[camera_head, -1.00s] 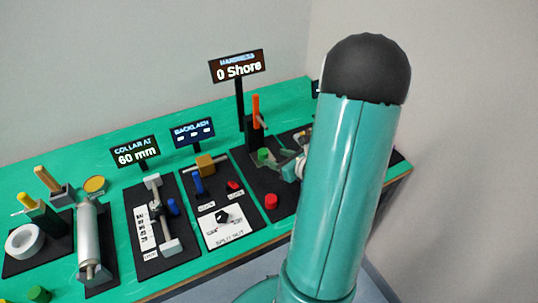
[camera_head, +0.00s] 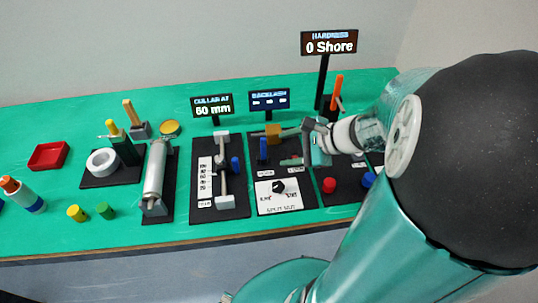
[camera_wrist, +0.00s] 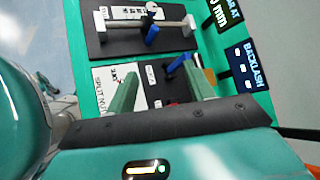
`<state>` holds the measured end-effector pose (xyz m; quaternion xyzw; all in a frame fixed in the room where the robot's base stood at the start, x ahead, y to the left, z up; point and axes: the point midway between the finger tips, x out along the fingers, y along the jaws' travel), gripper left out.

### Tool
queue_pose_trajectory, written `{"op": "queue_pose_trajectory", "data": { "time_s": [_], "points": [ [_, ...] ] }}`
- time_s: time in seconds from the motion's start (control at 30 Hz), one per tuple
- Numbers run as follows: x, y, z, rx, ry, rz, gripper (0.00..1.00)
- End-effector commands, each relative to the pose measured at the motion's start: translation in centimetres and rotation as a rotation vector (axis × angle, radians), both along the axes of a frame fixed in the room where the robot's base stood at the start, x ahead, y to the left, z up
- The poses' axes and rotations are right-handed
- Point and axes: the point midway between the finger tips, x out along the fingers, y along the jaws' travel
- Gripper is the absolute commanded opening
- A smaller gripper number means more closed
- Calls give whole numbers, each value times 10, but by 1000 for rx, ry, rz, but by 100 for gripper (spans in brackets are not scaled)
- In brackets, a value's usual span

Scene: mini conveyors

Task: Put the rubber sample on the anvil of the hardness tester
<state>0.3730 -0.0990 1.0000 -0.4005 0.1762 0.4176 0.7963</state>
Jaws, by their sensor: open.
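The hardness tester stands at the right of the bench, with an orange handle (camera_head: 336,92) and a sign (camera_head: 329,44) reading 0 Shore. My arm covers much of it, and its anvil is hidden. A red cylinder (camera_head: 329,185) and a blue cylinder (camera_head: 369,179) are at the front of its black base. I cannot tell which piece is the rubber sample. My gripper (camera_head: 294,161) is to the left of the tester, over the backlash station. In the wrist view its two green fingers (camera_wrist: 159,70) are apart, with nothing held between them.
The backlash station has a split-nut dial panel (camera_head: 278,188), a blue post (camera_head: 263,150) and a yellow block (camera_head: 273,131). Left of it are the collar station (camera_head: 223,201) and a metal cylinder station (camera_head: 156,170).

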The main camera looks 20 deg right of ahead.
Motion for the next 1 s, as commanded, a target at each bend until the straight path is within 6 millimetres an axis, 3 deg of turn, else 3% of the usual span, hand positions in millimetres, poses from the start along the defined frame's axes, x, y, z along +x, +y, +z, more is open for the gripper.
{"op": "queue_pose_trajectory", "data": {
  "time_s": [0.03, 0.1, 0.3, 0.5, 0.6, 0.73, 1.0],
  "points": [
    [-6, 25, 11, -108, -20, 146, 53],
    [-18, 50, 21, -258, -44, 333, 53],
    [-55, 91, 49, -713, -151, 821, 53],
    [-79, 102, 86, -1164, -292, 1184, 53],
    [-83, 102, 101, -1315, -340, 1276, 53],
    [-86, 100, 109, -1398, -363, 1322, 53],
    [-85, 100, 109, -1401, -360, 1323, 53]
  ]
}}
